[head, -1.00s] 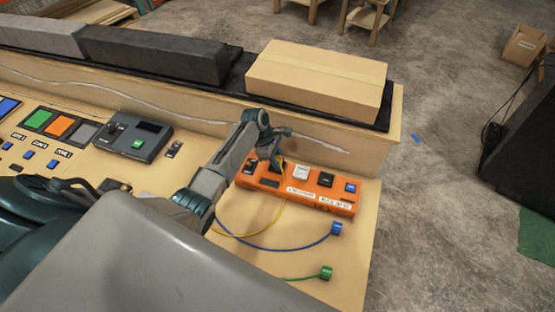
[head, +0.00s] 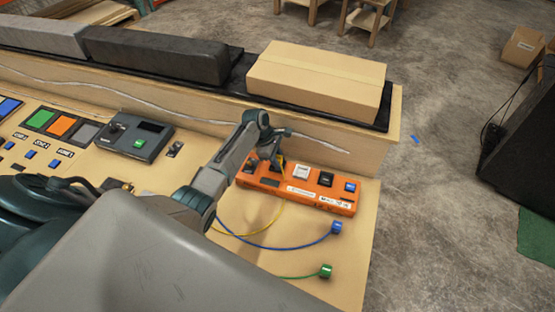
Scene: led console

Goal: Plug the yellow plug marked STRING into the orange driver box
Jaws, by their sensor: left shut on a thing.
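The orange driver box (head: 333,205) lies on the right end of the wooden console, with a row of black, white and blue sockets on top. My left gripper (head: 273,164) points down over the left part of the box, near the black socket. It is shut on the yellow plug, which is mostly hidden behind the fingers; its STRING mark cannot be read. The yellow cable (head: 268,224) runs from there down and left across the front of the box. I cannot tell whether the plug touches a socket. My right gripper is not in view.
A blue plug (head: 337,228) and a green plug (head: 325,271) lie on the bare wood in front of the box. A cardboard box (head: 318,80) sits on the ledge behind. A grey control unit (head: 139,137) stands to the left.

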